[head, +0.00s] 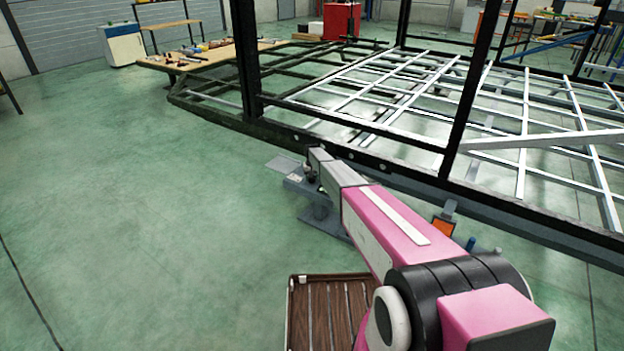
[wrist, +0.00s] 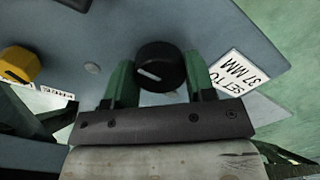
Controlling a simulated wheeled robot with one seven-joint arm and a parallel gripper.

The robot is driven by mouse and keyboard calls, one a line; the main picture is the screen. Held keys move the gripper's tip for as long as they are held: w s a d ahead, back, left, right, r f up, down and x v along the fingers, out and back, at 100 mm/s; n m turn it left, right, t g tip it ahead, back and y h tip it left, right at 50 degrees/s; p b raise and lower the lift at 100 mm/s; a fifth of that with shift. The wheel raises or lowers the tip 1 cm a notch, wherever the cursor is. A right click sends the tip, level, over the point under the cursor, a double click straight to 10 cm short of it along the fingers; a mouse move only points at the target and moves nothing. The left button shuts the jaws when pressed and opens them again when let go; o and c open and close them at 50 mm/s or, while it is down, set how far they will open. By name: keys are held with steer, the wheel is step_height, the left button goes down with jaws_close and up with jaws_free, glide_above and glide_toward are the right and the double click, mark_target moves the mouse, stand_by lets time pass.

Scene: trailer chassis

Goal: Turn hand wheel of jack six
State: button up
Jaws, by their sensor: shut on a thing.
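A black round hand wheel (wrist: 160,66) with a pale mark on its face sits on a grey-blue panel (wrist: 215,25) in the wrist view. My gripper (wrist: 162,78) has its green fingers on either side of the wheel and is shut on it. A white label (wrist: 238,76) reading "SET TO 37 MM" lies to the right of the wheel. In the head view my arm reaches to a grey jack (head: 318,212) beside the chassis frame. The wheel itself and most of the gripper are hidden there. I cannot read a jack number.
A yellow knob (wrist: 17,65) is at the left of the panel. The dark chassis frame (head: 400,168) runs along the right, with black uprights. A brown slatted tray (head: 330,315) is near my arm. Green floor at left is clear. A tool-covered bench (head: 215,57) stands behind.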

steer(key=m, duration=0.4)
steer(key=shift+m, duration=2)
steer(key=o, duration=0.9)
steer(key=shift+o, duration=0.2)
steer(key=shift+r, duration=0.1)
step_height(320, 180, up, 11)
steer(key=shift+f, duration=0.2)
